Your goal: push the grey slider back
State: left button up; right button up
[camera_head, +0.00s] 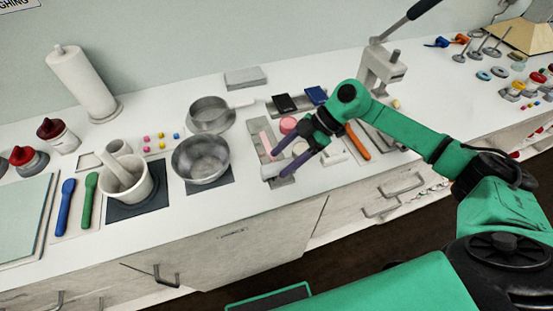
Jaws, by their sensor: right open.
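A grey board (257,143) lies on the white counter near its front edge, with a pink strip (267,132) on it. A small light grey piece, which looks like the grey slider (267,172), sits at the board's near end. My right gripper (278,159) has purple fingers spread apart with nothing held between them. Its fingertips are over the near half of the board, close to the grey piece. I cannot tell whether they touch it. The fingers hide part of the board. My left gripper is not in view.
A steel bowl (201,161) and a pan (209,113) stand left of the board. A pink round piece (288,125), dark blocks (284,103) and an orange-handled tool (357,142) lie close to my right gripper. A lever press (384,66) stands behind. The counter's front strip is clear.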

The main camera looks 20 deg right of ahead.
jog(key=x, duration=0.3)
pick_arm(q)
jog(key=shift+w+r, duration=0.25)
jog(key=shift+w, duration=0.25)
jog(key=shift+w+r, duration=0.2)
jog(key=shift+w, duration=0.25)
pick_arm(e)
jog(key=shift+s, duration=0.1)
grip_shut()
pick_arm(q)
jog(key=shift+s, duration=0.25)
pick_arm(e)
jog(key=shift+r, duration=0.1)
